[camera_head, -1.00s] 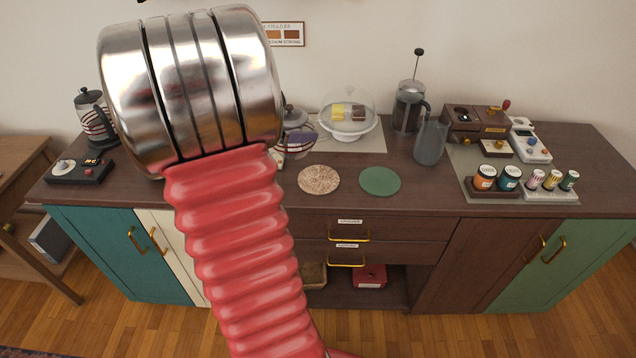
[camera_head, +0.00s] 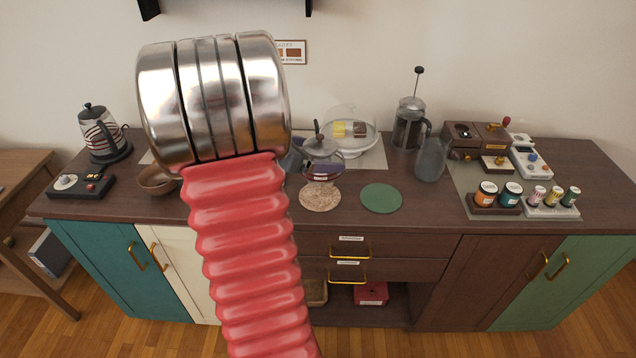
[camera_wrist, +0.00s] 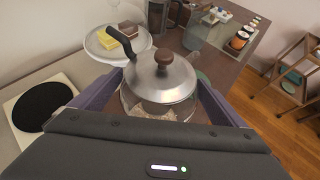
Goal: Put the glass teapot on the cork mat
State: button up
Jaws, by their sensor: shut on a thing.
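The glass teapot (camera_head: 322,160) has a steel lid with a dark knob and a dark handle. In the head view it appears just behind the cork mat, overlapping its back edge; whether it touches anything below is unclear. My gripper (camera_wrist: 155,95) is shut on the teapot (camera_wrist: 162,80), one purple finger on each side in the wrist view. In the head view my arm hides most of the gripper. The round speckled cork mat (camera_head: 320,200) lies near the counter's front edge, its top clear in front. A pale patch shows through the glass in the wrist view.
A green round mat (camera_head: 381,198) lies right of the cork mat. Behind stands a domed cake stand (camera_head: 350,132); a French press (camera_head: 409,124) and glass jug (camera_head: 431,160) are to the right. A kettle (camera_head: 100,135) and brown bowl (camera_head: 155,181) are left.

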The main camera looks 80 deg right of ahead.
jog(key=shift+f, duration=1.5)
jog(key=shift+f, duration=1.85)
jog(key=shift+f, duration=0.1)
jog(key=o, duration=1)
jog(key=shift+o, duration=0.2)
jog(key=v, duration=1.2)
